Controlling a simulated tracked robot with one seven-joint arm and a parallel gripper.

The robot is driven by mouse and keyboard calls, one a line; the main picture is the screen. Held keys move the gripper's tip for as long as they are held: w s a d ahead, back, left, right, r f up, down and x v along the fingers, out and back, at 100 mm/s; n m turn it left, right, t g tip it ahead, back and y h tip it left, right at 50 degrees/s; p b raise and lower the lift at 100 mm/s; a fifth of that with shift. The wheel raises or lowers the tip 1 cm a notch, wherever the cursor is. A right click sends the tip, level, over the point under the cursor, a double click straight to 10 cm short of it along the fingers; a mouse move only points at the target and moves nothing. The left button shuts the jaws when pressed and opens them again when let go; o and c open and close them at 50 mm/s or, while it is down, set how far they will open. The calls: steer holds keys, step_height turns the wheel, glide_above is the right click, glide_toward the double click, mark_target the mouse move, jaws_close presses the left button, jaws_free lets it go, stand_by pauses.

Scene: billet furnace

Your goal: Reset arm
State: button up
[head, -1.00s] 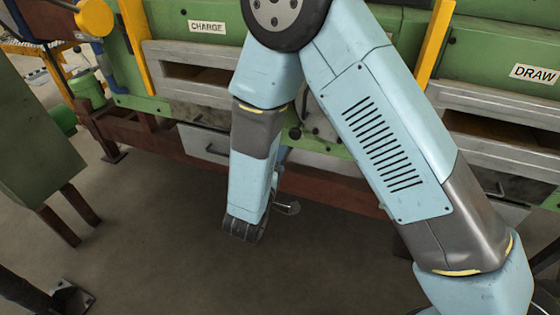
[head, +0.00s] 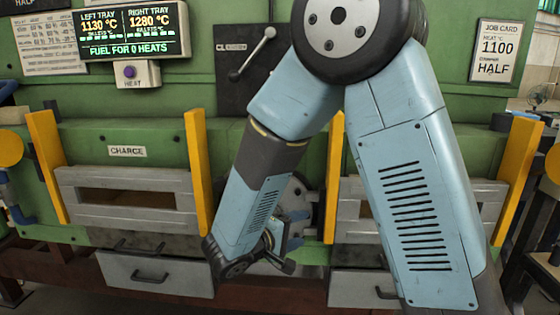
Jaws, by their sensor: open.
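My gripper (head: 284,252) shows small at the end of my bent blue and grey arm. It hangs low in the middle of the head view, in front of the furnace between the two doors. It is open, with nothing visible in it. My wrist and forearm partly hide it, so its fingers are hard to make out.
The green furnace has a CHARGE door (head: 125,198) at left and another door (head: 355,215) at right, partly behind my arm. Drawers (head: 155,275) sit below. Above are a display (head: 133,30) reading 1130 and 1280 °C, a lever (head: 252,55) and a job card (head: 497,50) reading 1100, HALF.

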steer(key=s+d+r+m+g+y, duration=0.1)
steer(key=s+d+r+m+g, duration=0.25)
steer(key=d, duration=0.45)
steer(key=s+d+r+m+g+y, duration=0.15)
steer(key=s+d+r+g, duration=0.3)
steer(key=d, duration=0.45)
steer(key=s+d+r+m+t+y, duration=0.2)
steer(key=s+r+m+y, duration=0.2)
steer(key=s+r+y, duration=0.3)
steer(key=s+y, duration=0.1)
steer(key=s, duration=0.2)
steer(key=shift+d+r+t+y, duration=0.25)
steer(key=shift+t+y, duration=0.1)
steer(key=shift+t, duration=0.05)
